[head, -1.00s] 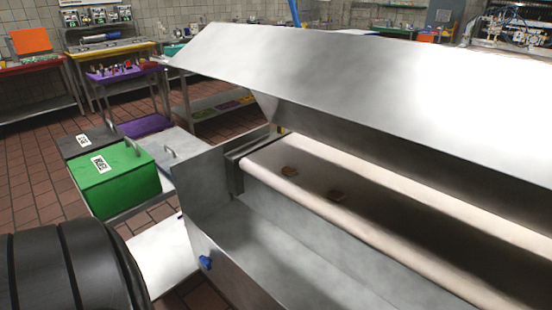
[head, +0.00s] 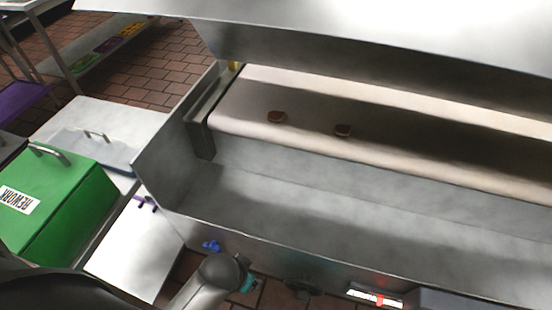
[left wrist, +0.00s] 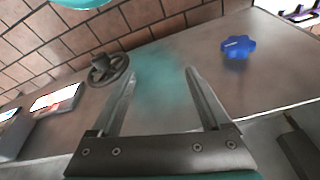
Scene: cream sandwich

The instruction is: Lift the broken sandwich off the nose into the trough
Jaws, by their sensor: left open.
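Two small brown sandwich pieces, a left one (head: 276,117) and a right one (head: 343,130), lie apart on the pale belt (head: 237,116). I cannot tell whether either is broken. The belt's rounded near edge, apparently the nose, runs above the grey metal trough (head: 300,211), whose visible floor looks empty. My left arm comes in at the bottom of the head view, outside the trough's front wall; its fingers are not clear there. In the left wrist view my left gripper (left wrist: 160,75) is open and empty, facing the metal front panel. My right gripper is not in view.
A blue knob (head: 211,246), a dark handwheel (head: 302,286) and a lit panel (head: 375,297) are on or near the machine's front. A sloping metal hood (head: 400,38) overhangs the belt. A green REWORK box (head: 62,205) stands at left.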

